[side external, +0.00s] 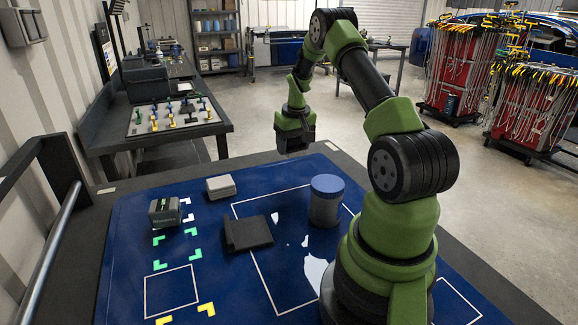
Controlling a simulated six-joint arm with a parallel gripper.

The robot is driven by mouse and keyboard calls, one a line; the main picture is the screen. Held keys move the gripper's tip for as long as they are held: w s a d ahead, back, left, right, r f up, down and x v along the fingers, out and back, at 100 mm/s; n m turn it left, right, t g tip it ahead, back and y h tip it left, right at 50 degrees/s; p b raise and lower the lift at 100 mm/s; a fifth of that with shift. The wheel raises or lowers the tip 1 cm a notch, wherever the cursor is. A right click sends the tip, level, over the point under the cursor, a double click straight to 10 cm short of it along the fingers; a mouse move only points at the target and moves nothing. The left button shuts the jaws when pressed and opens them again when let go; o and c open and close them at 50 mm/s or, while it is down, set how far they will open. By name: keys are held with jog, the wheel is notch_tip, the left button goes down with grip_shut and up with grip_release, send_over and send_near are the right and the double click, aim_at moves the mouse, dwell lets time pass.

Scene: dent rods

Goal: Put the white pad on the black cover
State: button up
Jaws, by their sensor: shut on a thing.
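A pale, whitish block (221,187), which looks like the white pad, lies on the blue mat left of centre. A flat black piece with a raised edge (248,233), which looks like the black cover, lies on the mat in front of it. My gripper (295,145) is raised above the far edge of the mat, to the right of and behind both, touching neither. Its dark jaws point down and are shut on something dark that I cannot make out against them.
A grey cylinder with a blue top (326,201) stands right of the black piece. A dark grey box with a green mark (165,211) sits at the left. The blue mat (130,280) has coloured corner marks and white outlines. Several white patches show near the cylinder.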

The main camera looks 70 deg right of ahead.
jog(key=w+a+r+n, duration=0.2)
jog(key=a, duration=0.7)
jog(key=n, duration=0.2)
send_over(259, 227)
jog(key=f, duration=0.9)
jog(key=shift+s+f, duration=0.2)
jog(key=o, duration=0.9)
jog(key=shift+f, duration=0.15)
